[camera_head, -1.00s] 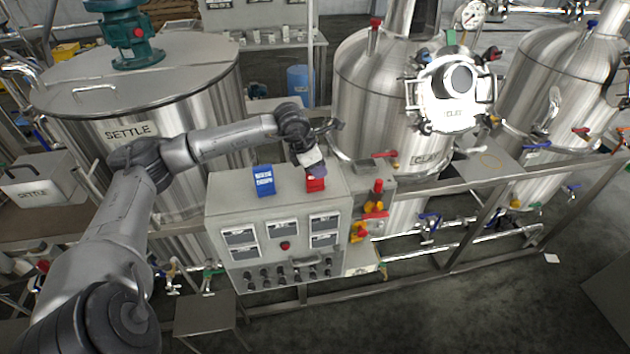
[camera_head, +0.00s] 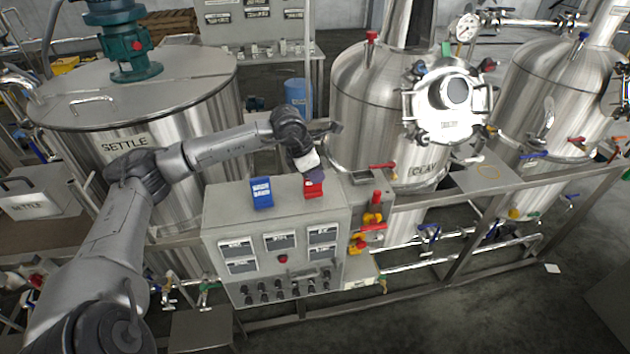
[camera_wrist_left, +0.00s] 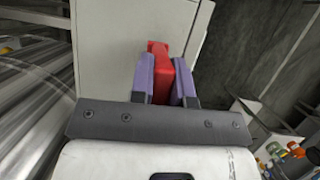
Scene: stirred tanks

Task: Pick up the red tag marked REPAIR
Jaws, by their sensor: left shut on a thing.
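The red tag (camera_head: 313,189) stands upright on top of the grey control box (camera_head: 222,205), near its right end in the head view. Its marking is too small to read. My left gripper (camera_head: 315,176) is at the tag from above, and its purple fingers are shut on it. In the left wrist view the red tag (camera_wrist_left: 158,60) sits between the two purple fingers of my left gripper (camera_wrist_left: 166,80). I cannot tell whether the tag still touches the box top. My right gripper is not in view.
A blue tag (camera_head: 261,192) stands on the box top, left of the red one. Red and yellow fittings (camera_head: 372,220) are at the box's right side.

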